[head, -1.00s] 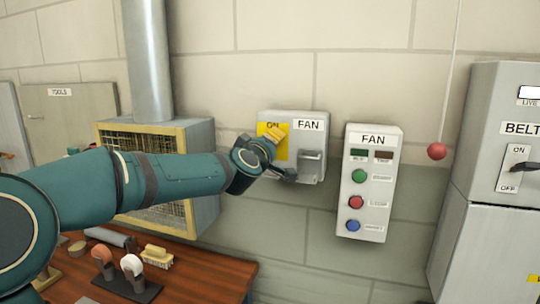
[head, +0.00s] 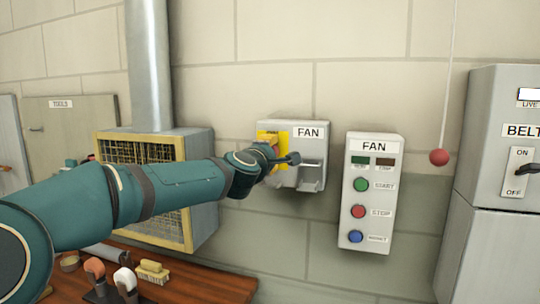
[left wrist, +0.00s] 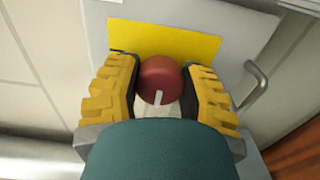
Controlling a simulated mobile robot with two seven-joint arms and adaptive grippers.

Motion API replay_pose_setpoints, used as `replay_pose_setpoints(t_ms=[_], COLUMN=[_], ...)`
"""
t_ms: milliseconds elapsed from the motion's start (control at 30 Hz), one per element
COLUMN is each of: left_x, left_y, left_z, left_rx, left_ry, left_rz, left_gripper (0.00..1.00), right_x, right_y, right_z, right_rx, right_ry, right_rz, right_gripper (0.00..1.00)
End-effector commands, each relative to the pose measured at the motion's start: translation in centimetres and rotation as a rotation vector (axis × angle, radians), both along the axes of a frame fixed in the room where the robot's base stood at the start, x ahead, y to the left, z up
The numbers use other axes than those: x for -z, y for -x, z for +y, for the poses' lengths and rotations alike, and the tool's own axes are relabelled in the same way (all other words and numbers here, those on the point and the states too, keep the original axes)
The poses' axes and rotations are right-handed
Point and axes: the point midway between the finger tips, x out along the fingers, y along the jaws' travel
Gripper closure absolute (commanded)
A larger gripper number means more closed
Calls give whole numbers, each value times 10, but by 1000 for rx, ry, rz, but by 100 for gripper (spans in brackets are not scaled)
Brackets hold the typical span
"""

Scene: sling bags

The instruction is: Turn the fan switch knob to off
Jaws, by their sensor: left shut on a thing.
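The fan switch box (head: 309,177) is a light grey box on the wall, labelled FAN, with a yellow plate (head: 266,135) on its left part. In the left wrist view the yellow plate (left wrist: 203,45) lies behind a round red knob (left wrist: 160,76) with a pale pointer mark. My left gripper (left wrist: 160,84) is shut on the red knob, with a yellow-padded finger on each side. In the head view my left gripper (head: 275,155) is at the box's left half and mostly hides the knob. The plate's markings are largely hidden. My right gripper is not in view.
A FAN button box (head: 371,193) with green, red and blue buttons hangs to the right. A metal handle (head: 312,175) sticks out of the switch box. A red ball (head: 439,157) hangs on a cord. A wooden bench (head: 205,283) with brushes stands below.

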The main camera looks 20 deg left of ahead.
Motion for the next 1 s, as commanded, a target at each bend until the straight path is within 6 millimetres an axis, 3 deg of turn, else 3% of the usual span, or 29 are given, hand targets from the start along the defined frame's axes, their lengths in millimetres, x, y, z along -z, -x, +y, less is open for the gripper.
replay_pose_setpoints(t_ms=[400,433,500,833,1000], left_x=[-2,-2,-2,-1,-2], left_y=[0,0,0,1,15], left_z=[0,0,0,0,1], left_rx=[0,0,0,0,0], left_ry=[6,6,6,5,4], left_rz=[-3,-3,-3,-1,-2], left_gripper=[95,46,25,25,25], right_x=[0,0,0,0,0], right_y=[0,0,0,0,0], right_z=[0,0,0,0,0], right_rx=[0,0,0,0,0], right_ry=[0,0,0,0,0], right_rz=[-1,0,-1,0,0], right_gripper=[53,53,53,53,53])
